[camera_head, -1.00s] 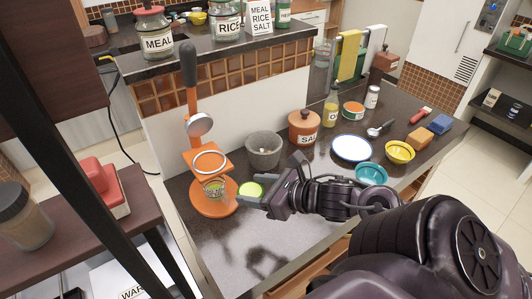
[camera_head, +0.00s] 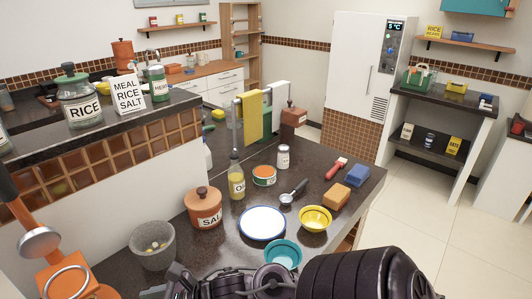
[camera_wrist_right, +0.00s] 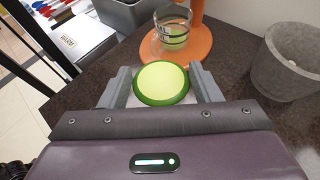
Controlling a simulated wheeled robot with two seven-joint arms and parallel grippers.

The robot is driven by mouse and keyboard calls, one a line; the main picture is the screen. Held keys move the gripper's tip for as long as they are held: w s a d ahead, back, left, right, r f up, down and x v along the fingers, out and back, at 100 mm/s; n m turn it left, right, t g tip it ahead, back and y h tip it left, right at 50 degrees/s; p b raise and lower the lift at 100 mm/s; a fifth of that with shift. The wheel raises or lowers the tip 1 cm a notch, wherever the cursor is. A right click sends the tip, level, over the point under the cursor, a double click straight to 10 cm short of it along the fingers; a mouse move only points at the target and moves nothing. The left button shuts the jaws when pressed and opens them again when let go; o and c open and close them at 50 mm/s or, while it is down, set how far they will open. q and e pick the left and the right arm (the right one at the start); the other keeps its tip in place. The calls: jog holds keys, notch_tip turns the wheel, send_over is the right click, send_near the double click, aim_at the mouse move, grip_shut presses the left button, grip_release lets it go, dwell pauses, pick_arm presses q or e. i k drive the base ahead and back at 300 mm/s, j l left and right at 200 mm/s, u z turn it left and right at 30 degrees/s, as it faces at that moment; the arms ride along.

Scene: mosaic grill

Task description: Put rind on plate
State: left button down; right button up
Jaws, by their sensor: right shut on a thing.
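The rind (camera_wrist_right: 162,79), a round green half with a pale yellow-green cut face, sits between the fingers of my right gripper (camera_wrist_right: 162,88) in the right wrist view. The right gripper is shut on it. In the head view this gripper shows only partly at the bottom edge, and the rind cannot be made out there. The white plate (camera_head: 262,222) with a blue rim lies empty on the dark counter, farther back and to the right of the gripper. My left gripper is not in view.
Near the plate stand an orange salt pot (camera_head: 203,208), a yellow bowl (camera_head: 315,218), a teal bowl (camera_head: 283,254), an oil bottle (camera_head: 236,182) and a dark spoon (camera_head: 293,192). A grey mortar (camera_head: 152,246) and the orange press (camera_wrist_right: 198,42) are on the left.

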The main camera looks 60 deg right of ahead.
aim_at(263, 225)
jog(key=k+l, duration=0.1)
jog(key=l, duration=1.4)
jog(key=k+l, duration=0.15)
jog(key=l, duration=1.35)
jog(key=k+l+u, duration=0.1)
jog(key=l+u, duration=0.25)
jog(key=k+l+u, duration=0.1)
jog(key=l+u, duration=0.2)
jog(key=k+l+u, duration=0.15)
jog(key=l+u, duration=0.2)
